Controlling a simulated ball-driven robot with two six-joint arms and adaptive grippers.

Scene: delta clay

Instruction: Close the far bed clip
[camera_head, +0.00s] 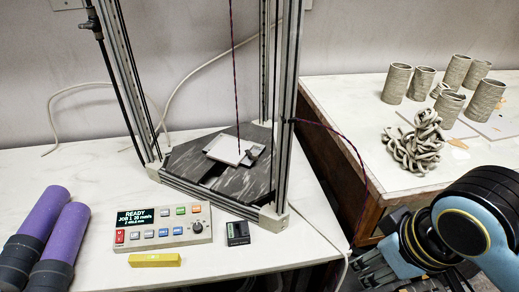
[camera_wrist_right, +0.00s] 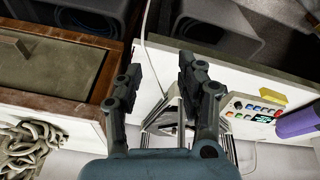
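The delta printer's light square bed plate (camera_head: 226,150) lies on a dark stone-like base (camera_head: 240,180) inside the metal frame. A small dark clip (camera_head: 251,154) shows at the plate's right edge. I cannot make out a clip on the far edge or its state. My right gripper (camera_head: 372,268) is at the lower right, beyond the table's right side and well away from the bed. In the right wrist view its two fingers (camera_wrist_right: 160,74) are apart with nothing between them. The printer frame (camera_wrist_right: 172,118) is partly hidden behind a finger there. My left gripper is not in view.
The frame's posts (camera_head: 288,100) stand around the bed. A control box (camera_head: 165,226), a yellow block (camera_head: 154,260), a small black device (camera_head: 238,233) and purple tubes (camera_head: 58,225) lie in front. A wooden cabinet (camera_head: 345,180) at right carries clay cups (camera_head: 396,84) and coils (camera_head: 418,145).

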